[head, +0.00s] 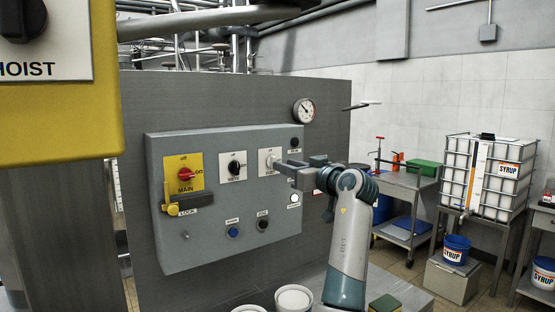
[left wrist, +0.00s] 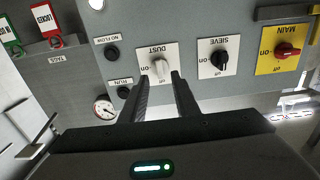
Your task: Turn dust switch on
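The dust switch (left wrist: 160,68) is a pale knob on a white plate marked DUST, seen upside down in the left wrist view. Its handle appears in line with the "off" mark; "on" is to its side. The switch plate (head: 266,158) also shows on the grey control panel (head: 215,245) in the head view, its knob partly hidden by my gripper. My left gripper (left wrist: 161,77) is open, its two fingertips spread on either side of the dust knob and close to it. I cannot tell whether they touch it. My right gripper is not in view.
Beside the dust switch are the black sieve switch (left wrist: 219,60) and the red main switch (left wrist: 286,50). A yellow lock lever (head: 172,208) sits below the main switch. A yellow hoist box (head: 60,130) hangs at upper left. White buckets (head: 294,300) stand below the panel.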

